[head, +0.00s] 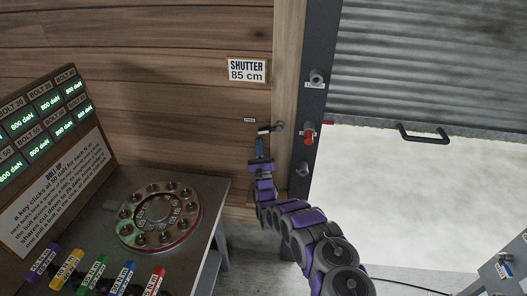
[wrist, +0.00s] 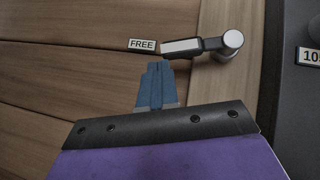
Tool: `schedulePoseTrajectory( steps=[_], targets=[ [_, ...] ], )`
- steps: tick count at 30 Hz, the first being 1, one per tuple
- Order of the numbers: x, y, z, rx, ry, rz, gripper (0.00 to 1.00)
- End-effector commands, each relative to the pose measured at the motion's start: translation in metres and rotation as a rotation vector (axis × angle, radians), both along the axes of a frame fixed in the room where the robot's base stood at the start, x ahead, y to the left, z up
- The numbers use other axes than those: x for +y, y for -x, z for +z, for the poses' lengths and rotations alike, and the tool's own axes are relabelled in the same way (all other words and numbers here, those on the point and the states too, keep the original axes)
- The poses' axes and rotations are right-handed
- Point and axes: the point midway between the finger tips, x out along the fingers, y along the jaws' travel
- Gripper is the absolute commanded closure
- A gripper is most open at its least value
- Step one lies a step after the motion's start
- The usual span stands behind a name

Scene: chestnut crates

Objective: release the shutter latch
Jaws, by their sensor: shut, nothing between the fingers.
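The shutter latch (wrist: 183,47) is a short lever with a pale grip. It extends left from a round pivot on the post, nearly level, and its tip points at the small FREE label (wrist: 142,45). The latch also shows in the head view (head: 269,128). My gripper (wrist: 158,66) is shut and empty, its blue fingertips just below the lever's tip; I cannot tell whether they touch it. It also shows in the head view (head: 260,139). The grey corrugated shutter (head: 430,60) has a black handle (head: 423,136) at its lower edge.
A dark rail (head: 318,110) beside the shutter carries grey pegs and a red one (head: 309,136). A SHUTTER 85 cm sign (head: 247,70) hangs on the plank wall. A bench (head: 205,220) with a round bolted flange (head: 160,215) and coloured keys stands at left.

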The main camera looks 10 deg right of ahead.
Motion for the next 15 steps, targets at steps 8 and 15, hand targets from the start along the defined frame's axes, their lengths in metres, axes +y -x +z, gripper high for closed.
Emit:
schedulePoseTrajectory(
  steps=[8, 15],
  targets=[
    [-0.009, -0.0004, 0.0053, 0.002, -0.009, -0.003, 1.0],
    [-0.0008, -0.0004, 0.0052, 0.001, 0.0, -0.003, 1.0]
  ],
)
